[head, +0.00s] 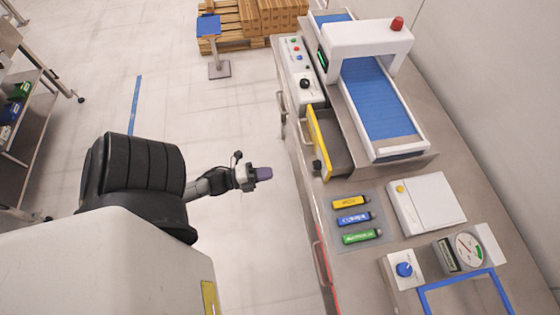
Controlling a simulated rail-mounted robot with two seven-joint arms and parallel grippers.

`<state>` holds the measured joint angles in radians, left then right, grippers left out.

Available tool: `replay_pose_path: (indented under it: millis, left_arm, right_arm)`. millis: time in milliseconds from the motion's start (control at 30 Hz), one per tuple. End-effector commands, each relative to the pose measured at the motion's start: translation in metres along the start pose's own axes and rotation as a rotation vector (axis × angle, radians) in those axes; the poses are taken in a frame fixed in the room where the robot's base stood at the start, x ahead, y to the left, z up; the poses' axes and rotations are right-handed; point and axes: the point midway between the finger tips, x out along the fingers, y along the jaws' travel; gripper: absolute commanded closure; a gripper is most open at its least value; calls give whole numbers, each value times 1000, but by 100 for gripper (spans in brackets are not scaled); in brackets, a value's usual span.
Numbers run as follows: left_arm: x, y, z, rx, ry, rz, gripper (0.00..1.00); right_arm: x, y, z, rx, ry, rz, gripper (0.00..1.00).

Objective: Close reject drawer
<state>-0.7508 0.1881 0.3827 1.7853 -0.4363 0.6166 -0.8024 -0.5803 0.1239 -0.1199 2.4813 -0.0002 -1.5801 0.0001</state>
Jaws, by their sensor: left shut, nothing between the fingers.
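The reject drawer (319,144) has a yellow front with a dark knob at its near end. It stands pulled out from the counter's left side, below the conveyor, and its grey inside shows. My left gripper (263,174) is shut and empty, over the floor to the left of the drawer. A clear gap lies between the fingertips and the yellow front. My right gripper is not in view.
The machine with a blue conveyor belt (378,100) and white arch stands on the steel counter (333,188). Yellow, blue and green labelled items (355,218) lie nearer. A white scale (427,203) is beside them. Counter handles (322,262) stick out leftward.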

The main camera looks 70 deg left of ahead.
Motion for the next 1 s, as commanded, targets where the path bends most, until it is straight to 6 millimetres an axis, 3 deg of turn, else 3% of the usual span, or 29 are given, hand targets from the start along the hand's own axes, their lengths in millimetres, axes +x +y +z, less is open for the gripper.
replay_pose_path:
  millis: [600, 800, 1000]
  left_arm:
    - [104, -1, 0, 1, 1, -2, 100]
    - [125, 0, 0, 1, 0, 0, 100]
    - [133, 1, 0, 0, 0, 1, 100]
  right_arm:
    - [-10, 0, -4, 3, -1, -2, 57]
    - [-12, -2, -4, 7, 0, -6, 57]
    - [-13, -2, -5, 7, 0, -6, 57]
